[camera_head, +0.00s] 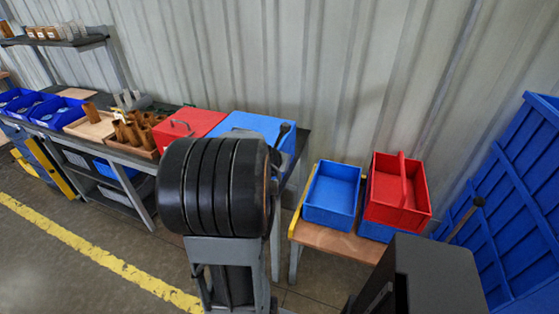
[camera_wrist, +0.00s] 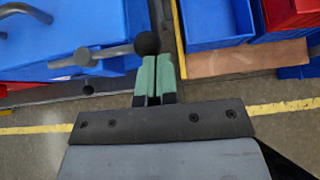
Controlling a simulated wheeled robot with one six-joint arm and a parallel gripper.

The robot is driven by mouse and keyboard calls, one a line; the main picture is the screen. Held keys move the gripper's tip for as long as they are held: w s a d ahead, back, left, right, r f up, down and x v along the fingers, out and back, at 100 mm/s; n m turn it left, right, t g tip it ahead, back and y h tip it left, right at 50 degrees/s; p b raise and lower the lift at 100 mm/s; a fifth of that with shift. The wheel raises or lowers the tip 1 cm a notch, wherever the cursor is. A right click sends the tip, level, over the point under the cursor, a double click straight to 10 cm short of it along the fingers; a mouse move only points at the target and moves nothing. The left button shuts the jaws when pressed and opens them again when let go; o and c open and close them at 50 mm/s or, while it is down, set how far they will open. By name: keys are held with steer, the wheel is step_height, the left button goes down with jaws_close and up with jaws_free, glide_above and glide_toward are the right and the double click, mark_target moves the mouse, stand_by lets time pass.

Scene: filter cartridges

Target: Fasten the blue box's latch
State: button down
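The blue box (camera_head: 258,122) stands at the right end of the workbench, its front partly hidden behind my arm. In the wrist view the blue box (camera_wrist: 95,25) fills the upper left. Its latch is a grey lever (camera_wrist: 105,53) ending in a black ball knob (camera_wrist: 147,43); the rod points right across the box's edge. The knob also shows in the head view (camera_head: 285,128). My gripper (camera_wrist: 157,62) has its two green fingers close together, with nothing visible between them. The fingertips are just beside and below the knob; I cannot tell whether they touch it.
A red box (camera_head: 190,123) stands left of the blue box. To the right, a low wooden-topped bench (camera_head: 335,240) holds a blue bin (camera_head: 332,192) and a red bin (camera_head: 398,190). A large blue container (camera_head: 520,200) is at far right. Floor with a yellow line (camera_head: 100,255) is clear.

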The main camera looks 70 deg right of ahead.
stand_by(0.3)
steer(key=s+a+r+p, duration=0.2)
steer(key=a+r, duration=0.3)
steer(key=a, duration=0.6)
steer(key=shift+a, duration=0.4)
steer(key=shift+r, duration=0.15)
